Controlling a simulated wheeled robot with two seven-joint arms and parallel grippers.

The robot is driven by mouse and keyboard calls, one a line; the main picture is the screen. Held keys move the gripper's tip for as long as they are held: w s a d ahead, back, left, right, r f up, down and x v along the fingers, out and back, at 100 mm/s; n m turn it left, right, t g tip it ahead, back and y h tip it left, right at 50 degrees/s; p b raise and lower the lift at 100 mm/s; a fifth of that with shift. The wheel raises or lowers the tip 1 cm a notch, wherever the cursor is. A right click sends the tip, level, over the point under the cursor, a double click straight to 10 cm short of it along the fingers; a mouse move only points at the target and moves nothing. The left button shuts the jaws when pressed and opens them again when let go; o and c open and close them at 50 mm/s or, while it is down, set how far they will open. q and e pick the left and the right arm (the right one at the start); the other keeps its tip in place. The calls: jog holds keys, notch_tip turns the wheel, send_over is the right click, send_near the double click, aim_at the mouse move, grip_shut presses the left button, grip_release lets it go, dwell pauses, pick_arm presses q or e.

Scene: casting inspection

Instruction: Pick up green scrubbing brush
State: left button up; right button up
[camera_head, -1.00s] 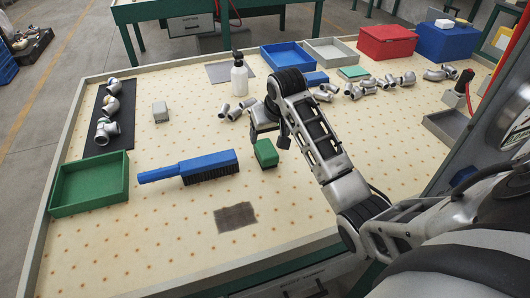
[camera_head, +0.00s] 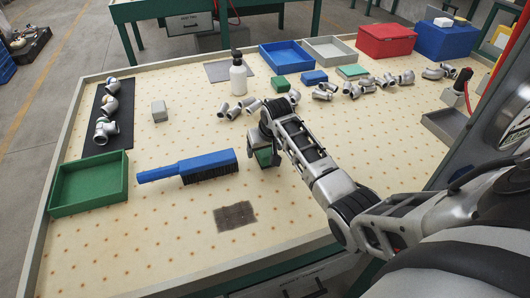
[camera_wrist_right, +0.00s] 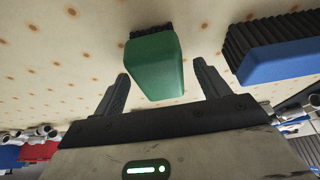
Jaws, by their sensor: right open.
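The green scrubbing brush (camera_head: 263,157) rests on the pegboard-patterned table top, partly hidden behind my right gripper. In the right wrist view the brush (camera_wrist_right: 156,66) shows its green body and dark bristles, lying between the two spread fingers. My right gripper (camera_wrist_right: 162,72) is open, with a visible gap between the brush and each finger. In the head view the right gripper (camera_head: 263,154) is low over the brush. I cannot tell how far its fingertips are above the table. My left gripper does not show.
A long blue brush (camera_head: 208,166) with dark bristles lies left of the gripper. A green tray (camera_head: 122,180) is at the left and a dark patch (camera_head: 235,216) in front. Pipe fittings (camera_head: 326,91), a white bottle (camera_head: 238,74) and another green block (camera_head: 281,84) stand farther back.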

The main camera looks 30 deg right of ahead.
jog(key=c, duration=1.1)
jog(key=shift+r, duration=0.15)
jog(key=shift+r, duration=0.25)
notch_tip(320, 180, up, 3)
jog(key=shift+w+f, duration=0.1)
jog(key=shift+f, duration=0.1)
jog(key=s+r, duration=0.3)
jog(key=s, duration=0.1)
jog(key=s+r, duration=0.3)
jog(key=s, duration=0.2)
jog(key=s+r, duration=0.3)
jog(key=s, duration=0.2)
jog(key=shift+s+d+r, duration=0.1)
jog(key=shift+s+r, duration=0.05)
jog(key=shift+r, duration=0.2)
